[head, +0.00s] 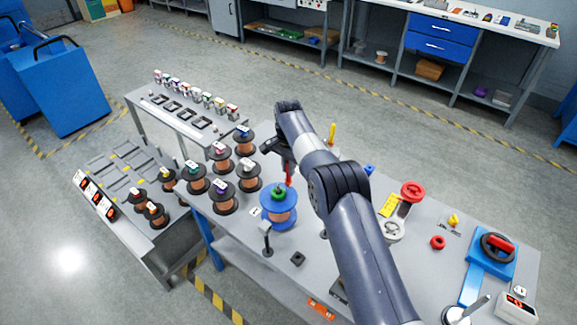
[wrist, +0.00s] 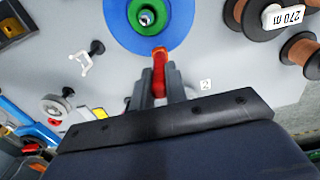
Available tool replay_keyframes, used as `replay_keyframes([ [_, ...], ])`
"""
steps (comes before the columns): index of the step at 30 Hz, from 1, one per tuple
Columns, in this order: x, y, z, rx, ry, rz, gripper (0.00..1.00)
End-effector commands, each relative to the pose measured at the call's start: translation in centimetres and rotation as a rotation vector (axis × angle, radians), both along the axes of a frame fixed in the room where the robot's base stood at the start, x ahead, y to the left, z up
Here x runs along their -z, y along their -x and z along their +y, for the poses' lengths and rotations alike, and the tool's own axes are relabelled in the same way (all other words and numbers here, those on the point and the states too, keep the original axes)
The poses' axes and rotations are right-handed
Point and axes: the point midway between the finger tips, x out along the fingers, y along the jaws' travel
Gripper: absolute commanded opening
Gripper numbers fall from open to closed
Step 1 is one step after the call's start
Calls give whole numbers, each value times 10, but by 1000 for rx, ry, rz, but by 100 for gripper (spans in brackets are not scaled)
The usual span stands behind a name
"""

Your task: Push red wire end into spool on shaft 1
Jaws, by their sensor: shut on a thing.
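A blue spool (head: 278,216) with a green hub cap (head: 278,193) sits on a shaft on the grey table, and copper-coloured winding shows below its top flange. In the wrist view its blue flange (wrist: 184,27) and green centre (wrist: 141,35) are at the top. My gripper (wrist: 161,86) is shut on the red wire end (wrist: 159,65). The tip of the wire end overlaps the near rim of the blue flange in the wrist view; contact is unclear. In the head view the red wire end (head: 289,172) shows just above and behind the spool.
Several copper spools with dark flanges (head: 222,196) stand left of the blue spool. A small post (head: 266,240) stands at its front. A red-topped handle device (head: 412,192) and a blue clamp-like device (head: 489,257) are at right.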

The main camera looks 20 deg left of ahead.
Motion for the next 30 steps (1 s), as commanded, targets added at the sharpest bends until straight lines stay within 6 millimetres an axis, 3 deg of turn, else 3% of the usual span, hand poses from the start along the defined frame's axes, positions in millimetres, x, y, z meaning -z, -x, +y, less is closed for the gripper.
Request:
replay_keyframes([
  [30,8,0,0,0,0,0,0],
])
